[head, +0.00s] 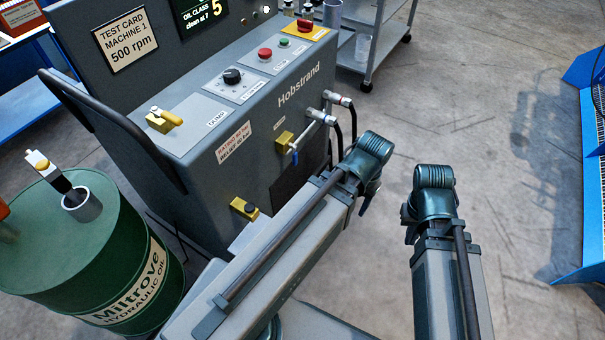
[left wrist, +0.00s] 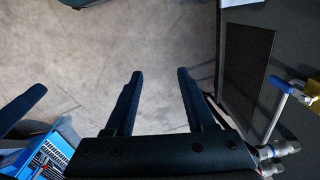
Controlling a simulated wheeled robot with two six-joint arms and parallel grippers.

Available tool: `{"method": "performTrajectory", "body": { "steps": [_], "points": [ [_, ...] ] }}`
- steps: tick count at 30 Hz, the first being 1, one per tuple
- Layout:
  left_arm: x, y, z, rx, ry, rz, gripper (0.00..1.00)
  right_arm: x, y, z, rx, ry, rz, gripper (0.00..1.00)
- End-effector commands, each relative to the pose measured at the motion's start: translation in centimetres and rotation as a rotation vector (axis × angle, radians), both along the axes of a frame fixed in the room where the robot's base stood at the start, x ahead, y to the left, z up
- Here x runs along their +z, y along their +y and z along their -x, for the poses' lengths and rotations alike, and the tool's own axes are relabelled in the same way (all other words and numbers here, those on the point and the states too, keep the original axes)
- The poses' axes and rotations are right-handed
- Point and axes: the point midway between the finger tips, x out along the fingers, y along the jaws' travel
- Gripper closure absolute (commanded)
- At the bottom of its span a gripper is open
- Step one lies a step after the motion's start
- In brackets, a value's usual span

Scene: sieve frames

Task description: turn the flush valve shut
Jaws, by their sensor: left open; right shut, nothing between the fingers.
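A yellow valve (head: 284,140) with a silver lever and a blue tip (head: 295,157) is on the front of the grey machine; its label is too small to read, so I cannot confirm it is the flush valve. The left wrist view shows the blue part of the lever (left wrist: 281,85) at the right edge. My left gripper (left wrist: 158,85) is open and empty, over bare floor, apart from the lever. In the head view its wrist (head: 370,155) hides its fingers. My right gripper (head: 409,216) is shut and empty, farther right, clear of the machine.
Two hose couplings (head: 330,108) with black hoses stick out beside the valve. Another yellow valve (head: 163,120) is on the machine top, and a yellow fitting (head: 243,208) lower front. A green oil drum (head: 100,250) stands left. Floor at right is clear up to a blue unit (head: 590,150).

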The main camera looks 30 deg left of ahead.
Motion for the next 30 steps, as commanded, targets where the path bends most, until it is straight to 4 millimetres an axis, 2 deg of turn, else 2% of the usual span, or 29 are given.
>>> {"method": "performTrajectory", "body": {
  "steps": [1,14,21,24,26,28,30],
  "points": [
    [-3.5,0.4,-0.2,0.014,-0.003,0.003,0.45,-3.5,0.0,0.0,0.000,-0.001,0.000,1.00],
    [-17.5,4.1,-2.1,0.145,-0.034,-0.031,0.45,-17.5,0.0,-0.1,0.000,-0.003,0.000,1.00],
    [-24.6,7.4,-3.5,0.296,-0.064,-0.149,0.45,-25.1,0.0,-0.1,0.000,-0.004,0.001,1.00],
    [-26.9,9.4,-4.5,0.404,-0.097,-0.257,0.45,-28.0,0.0,-0.1,0.000,-0.004,0.001,1.00],
    [-27.7,10.9,-5.4,0.497,-0.141,-0.359,0.45,-29.7,0.0,-0.1,0.001,-0.005,0.000,1.00],
    [-26.9,12.6,-6.4,0.616,-0.219,-0.491,0.45,-30.5,0.0,-0.1,0.001,-0.005,0.000,1.00],
    [-25.4,13.8,-7.4,0.729,-0.320,-0.614,0.45,-30.8,0.0,-0.1,0.001,-0.005,0.000,1.00]
  ]
}}
